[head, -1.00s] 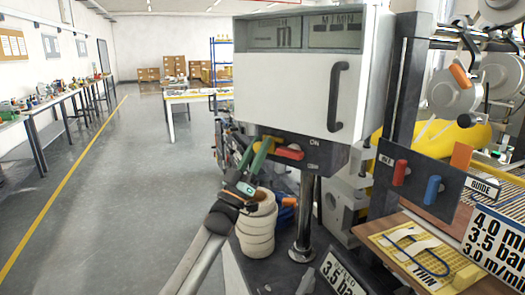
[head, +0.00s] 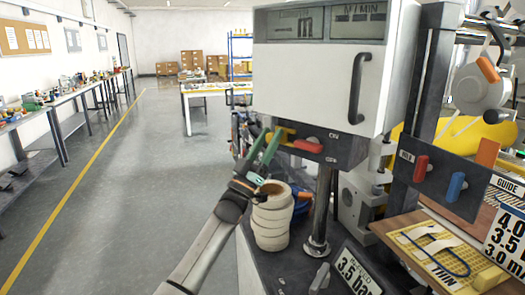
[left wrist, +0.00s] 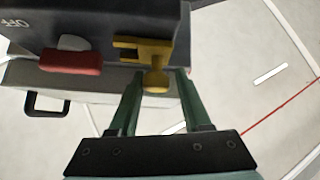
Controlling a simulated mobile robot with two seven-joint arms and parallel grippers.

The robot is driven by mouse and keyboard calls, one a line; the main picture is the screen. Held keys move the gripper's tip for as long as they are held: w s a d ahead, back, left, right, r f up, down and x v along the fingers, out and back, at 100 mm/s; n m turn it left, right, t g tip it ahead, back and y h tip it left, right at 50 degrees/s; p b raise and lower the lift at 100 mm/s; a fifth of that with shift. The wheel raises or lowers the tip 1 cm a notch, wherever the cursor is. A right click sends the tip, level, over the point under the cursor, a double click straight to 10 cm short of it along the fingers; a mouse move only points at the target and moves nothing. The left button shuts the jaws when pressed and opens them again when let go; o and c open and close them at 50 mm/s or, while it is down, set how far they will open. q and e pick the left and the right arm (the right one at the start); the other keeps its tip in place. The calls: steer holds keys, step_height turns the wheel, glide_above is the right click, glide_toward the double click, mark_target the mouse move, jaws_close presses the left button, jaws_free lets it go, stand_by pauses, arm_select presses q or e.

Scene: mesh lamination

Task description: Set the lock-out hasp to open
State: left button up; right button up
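The yellow lock-out hasp (head: 288,131) is on the dark panel under the white cabinet. It shows larger in the left wrist view as a yellow bracket with a rounded knob (left wrist: 155,82). My left gripper (head: 272,140) has green fingers and is at the hasp. In the left wrist view its fingers (left wrist: 160,80) are apart, one on each side of the knob, with a gap visible to both. I cannot tell how deep the knob sits between them. In the head view the fingers partly hide the hasp. My right gripper is in neither view.
A red switch handle (head: 309,146) sits right beside the hasp, near ON and OFF marks. A stack of cream rolls (head: 270,222) stands below my left gripper. A metal post (head: 321,210) rises to the right. Open floor (head: 150,170) lies to the left.

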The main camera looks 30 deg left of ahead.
arm_select(q)
steer(key=b+v, duration=0.2)
steer(key=v, duration=1)
steer(key=shift+s+f, duration=0.1)
steer(key=shift+f, duration=0.05)
